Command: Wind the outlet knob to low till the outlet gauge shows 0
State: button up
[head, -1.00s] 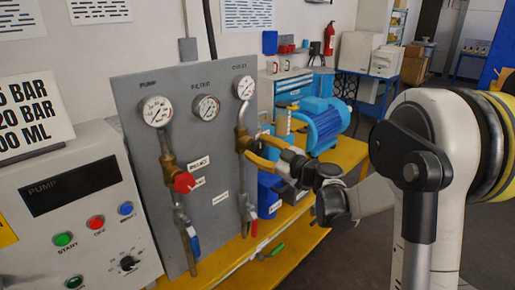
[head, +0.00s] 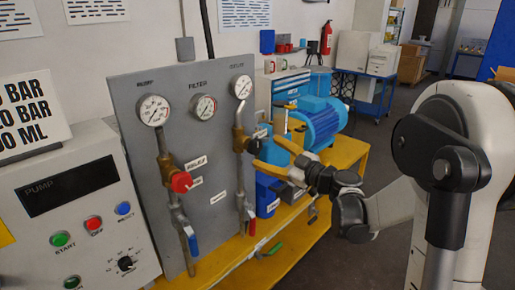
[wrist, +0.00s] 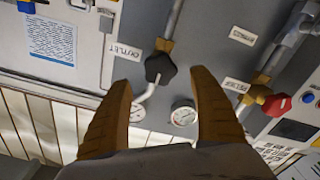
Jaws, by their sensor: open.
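The outlet knob (wrist: 160,68) is black and lobed, on a brass valve in the outlet pipe. The wrist view shows both fingers (wrist: 159,85). The outlet gauge (head: 241,87) is the right-hand dial on the grey panel; its reading is too small to tell. In the wrist view my left finger partly covers it.
The panel also bears the pump gauge (head: 153,110), the filter gauge (head: 203,107) and a red relief knob (head: 181,182). A red-handled valve (head: 251,227) hangs low on the outlet pipe. A blue pump (head: 320,122) stands behind on the yellow bench (head: 346,153).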

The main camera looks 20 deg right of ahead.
jog(key=v, duration=0.6)
jog(key=shift+s, duration=0.2)
jog(key=s+a+f+m+g+h, duration=0.35)
jog(key=s+a+m+g, duration=0.2)
jog(key=s+a, duration=0.45)
jog(key=s+d+f+m+g+h, duration=0.1)
jog(key=s+f+m+h, duration=0.1)
jog(key=s, duration=0.5)
jog(key=s+d+f+m+g+h, duration=0.2)
jog(key=s+m+h, duration=0.1)
jog(key=s, duration=0.5)
jog(key=shift+s+f+m, duration=0.2)
jog(key=shift+m, duration=0.35)
jog(key=shift+h, duration=0.25)
dwell(0.6)
